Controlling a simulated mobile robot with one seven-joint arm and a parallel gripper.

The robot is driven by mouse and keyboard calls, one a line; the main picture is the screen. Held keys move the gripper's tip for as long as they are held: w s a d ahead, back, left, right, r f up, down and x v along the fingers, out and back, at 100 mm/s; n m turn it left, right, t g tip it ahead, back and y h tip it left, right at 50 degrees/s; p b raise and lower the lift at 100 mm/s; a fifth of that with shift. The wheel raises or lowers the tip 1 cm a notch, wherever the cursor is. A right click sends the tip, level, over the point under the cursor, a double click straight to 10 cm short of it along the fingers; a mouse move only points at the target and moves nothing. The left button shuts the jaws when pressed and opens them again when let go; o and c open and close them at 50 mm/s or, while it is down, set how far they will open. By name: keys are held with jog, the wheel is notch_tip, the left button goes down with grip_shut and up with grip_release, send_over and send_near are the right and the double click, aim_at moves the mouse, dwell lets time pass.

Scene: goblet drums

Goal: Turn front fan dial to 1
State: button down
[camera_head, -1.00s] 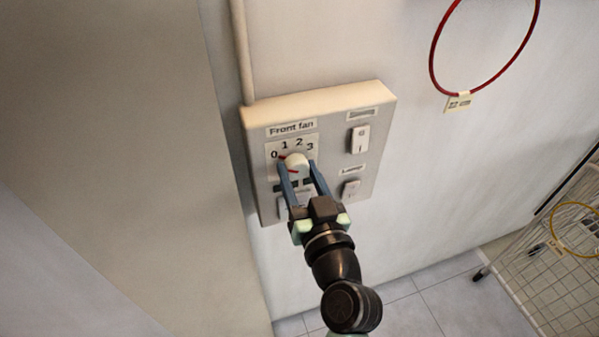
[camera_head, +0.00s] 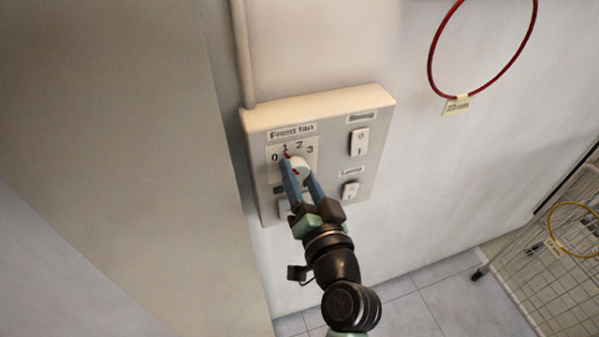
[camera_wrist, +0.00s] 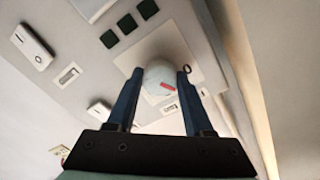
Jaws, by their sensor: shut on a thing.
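The front fan dial (camera_head: 299,167) is a round white knob with a red pointer mark, on a scale plate marked 0, 1, 2 and 3 under a "Front fan" label (camera_head: 292,131). In the head view its red mark points up and left, at about the 1. My gripper (camera_head: 299,172) has its two blue fingers on either side of the knob and is shut on it. The wrist view shows the knob (camera_wrist: 161,77) between the fingertips, with part of its red mark visible. The fingers hide part of the plate.
The cream switch box (camera_head: 330,110) is on the wall, with rocker switches (camera_head: 359,141) and (camera_head: 349,190) on its right side. A red hoop (camera_head: 431,70) hangs at the upper right. A wire rack (camera_head: 560,250) stands at lower right. A wall juts out at left.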

jog(key=shift+m, duration=0.8)
jog(key=shift+c, duration=1.4)
grip_release()
jog(key=b+v, duration=0.3)
jog(key=v, duration=1)
jog(key=shift+r, duration=0.1)
